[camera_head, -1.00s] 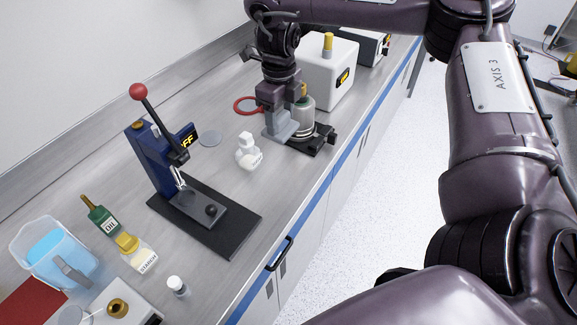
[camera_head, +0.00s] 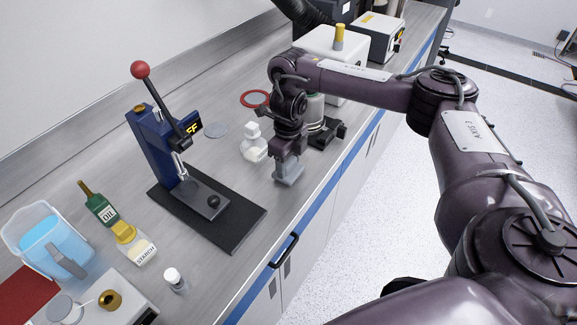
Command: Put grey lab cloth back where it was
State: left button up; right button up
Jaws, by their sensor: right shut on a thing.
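My right gripper (camera_head: 287,156) is over the bench near its front edge, right of the lever press and pointing down. It is shut on a light grey piece (camera_head: 289,175), which looks like the grey lab cloth; its jaws hide part of it. The grey piece is close to the bench top, and I cannot tell whether it touches. My left gripper is not in view.
A blue lever press (camera_head: 156,150) on a black base stands left of the gripper. Bench in front is clear.

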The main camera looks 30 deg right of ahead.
aim_at(288, 161)
jog(key=shift+f, duration=0.45)
jog(key=o, duration=1)
jog(key=shift+f, duration=0.1)
jog(key=shift+c, duration=0.2)
notch_tip(288, 161, up, 12)
jog(key=p, duration=0.3)
jog(key=shift+r, duration=0.2)
